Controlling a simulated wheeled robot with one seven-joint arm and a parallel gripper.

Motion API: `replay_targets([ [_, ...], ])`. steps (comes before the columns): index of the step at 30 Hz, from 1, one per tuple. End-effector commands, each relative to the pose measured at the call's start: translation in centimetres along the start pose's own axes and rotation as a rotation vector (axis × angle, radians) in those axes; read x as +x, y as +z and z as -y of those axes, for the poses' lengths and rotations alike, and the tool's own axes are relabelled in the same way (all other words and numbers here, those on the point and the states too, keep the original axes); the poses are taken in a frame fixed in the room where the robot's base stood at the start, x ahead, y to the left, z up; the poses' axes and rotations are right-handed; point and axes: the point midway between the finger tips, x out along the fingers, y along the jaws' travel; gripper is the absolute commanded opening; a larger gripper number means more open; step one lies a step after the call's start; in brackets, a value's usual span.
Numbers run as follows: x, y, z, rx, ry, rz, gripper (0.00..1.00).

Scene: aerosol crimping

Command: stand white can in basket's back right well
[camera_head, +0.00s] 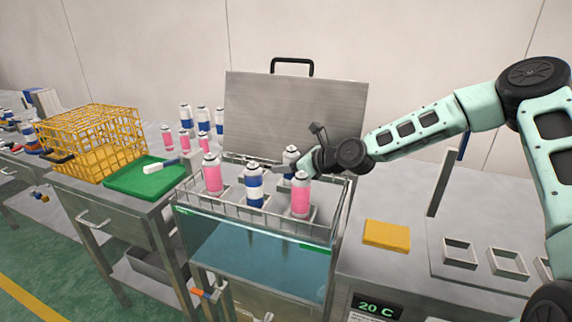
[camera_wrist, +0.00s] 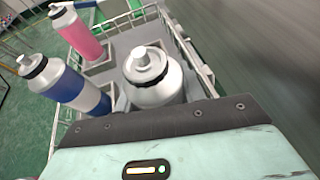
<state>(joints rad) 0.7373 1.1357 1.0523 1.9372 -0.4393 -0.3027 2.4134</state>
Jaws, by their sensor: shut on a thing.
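The white can (camera_head: 290,157) is upright over the back right part of the wire basket (camera_head: 322,232), its lower part hidden by a pink can and my gripper. My gripper (camera_head: 299,168) reaches in from the right and is shut on it. In the wrist view the white can (camera_wrist: 157,92) stands close in front of my gripper, with its nozzle up; the fingertips are hidden. I cannot tell whether its base touches the well floor. A pink can (camera_head: 212,177), a blue-and-white can (camera_head: 254,188) and another pink can (camera_head: 300,196) stand in the basket.
The basket sits over a water bath (camera_head: 255,255) with its lid (camera_head: 295,112) raised behind. More cans stand behind left. A yellow crate (camera_head: 92,138) and green board (camera_head: 145,178) are on the left; a yellow block (camera_head: 386,235) lies on the right counter.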

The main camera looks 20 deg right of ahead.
Motion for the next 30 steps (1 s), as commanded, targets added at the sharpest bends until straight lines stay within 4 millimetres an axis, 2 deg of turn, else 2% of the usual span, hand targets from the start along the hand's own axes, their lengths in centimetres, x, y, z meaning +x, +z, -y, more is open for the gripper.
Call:
replay_targets([
  [8, 0.1, -0.2, 0.0, 0.001, -0.001, 0.001, 0.14],
  [9, 0.1, -0.1, 0.0, 0.001, -0.001, 0.001, 0.51],
  [10, 0.1, -0.1, 0.0, 0.000, -0.001, 0.001, 0.59],
  [11, 0.1, -0.1, 0.0, 0.000, -0.001, 0.001, 0.62],
  [22, -0.4, 0.1, 0.1, 0.001, -0.002, 0.000, 0.62],
  [26, -2.2, 0.0, 0.2, 0.003, -0.005, 0.001, 0.62],
  [30, -5.1, 0.0, 0.2, 0.003, -0.005, 0.001, 0.62],
])
